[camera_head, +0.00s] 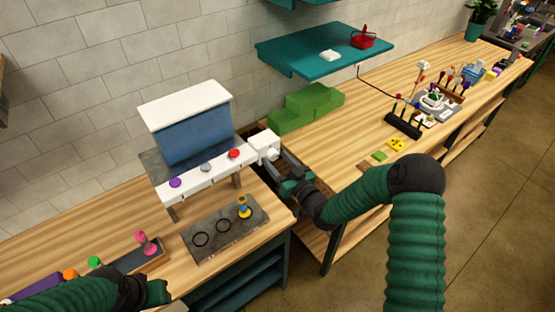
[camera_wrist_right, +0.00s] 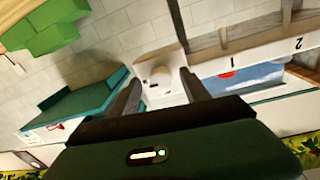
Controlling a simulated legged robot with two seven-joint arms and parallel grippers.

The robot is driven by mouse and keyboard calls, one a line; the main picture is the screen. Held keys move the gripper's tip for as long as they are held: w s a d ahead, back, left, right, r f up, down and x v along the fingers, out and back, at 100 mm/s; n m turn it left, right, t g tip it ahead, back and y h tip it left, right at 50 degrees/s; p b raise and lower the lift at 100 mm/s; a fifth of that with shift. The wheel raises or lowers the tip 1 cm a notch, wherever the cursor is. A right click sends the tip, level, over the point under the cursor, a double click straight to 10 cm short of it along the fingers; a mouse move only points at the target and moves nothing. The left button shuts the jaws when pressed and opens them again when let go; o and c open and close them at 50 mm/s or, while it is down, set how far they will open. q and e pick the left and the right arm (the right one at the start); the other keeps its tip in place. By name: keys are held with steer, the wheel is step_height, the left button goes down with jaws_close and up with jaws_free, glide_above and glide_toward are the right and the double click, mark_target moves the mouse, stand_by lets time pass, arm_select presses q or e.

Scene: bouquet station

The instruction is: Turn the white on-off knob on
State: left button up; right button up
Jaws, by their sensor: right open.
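The white on-off knob (camera_wrist_right: 160,76) sits on the face of a small white box (camera_head: 262,141) at the right end of the white panel. In the right wrist view, my right gripper (camera_wrist_right: 160,88) is open, with one finger on each side of the knob. I cannot tell whether the fingers touch it. In the head view, my right gripper (camera_head: 274,165) reaches the box from the lower right and partly covers it. My left gripper (camera_head: 152,291) is at the lower left, away from the knob; its fingers cannot be made out.
The white panel (camera_head: 205,176) carries purple, grey and red buttons below a blue box with a white lid (camera_head: 190,105). A grey tray (camera_head: 225,235) with rings stands in front. Green blocks (camera_head: 306,106) lie behind. A teal shelf (camera_head: 320,55) hangs above.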

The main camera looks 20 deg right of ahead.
jaws_close()
steer(key=shift+f+m+b, duration=0.15)
steer(key=shift+m+b, duration=0.15)
steer(key=shift+b, duration=0.4)
steer(key=shift+r, duration=0.2)
jaws_free()
steer(key=shift+s, duration=0.15)
steer(key=b+v, duration=0.5)
steer(key=v, duration=1.1)
steer(key=shift+s, duration=0.2)
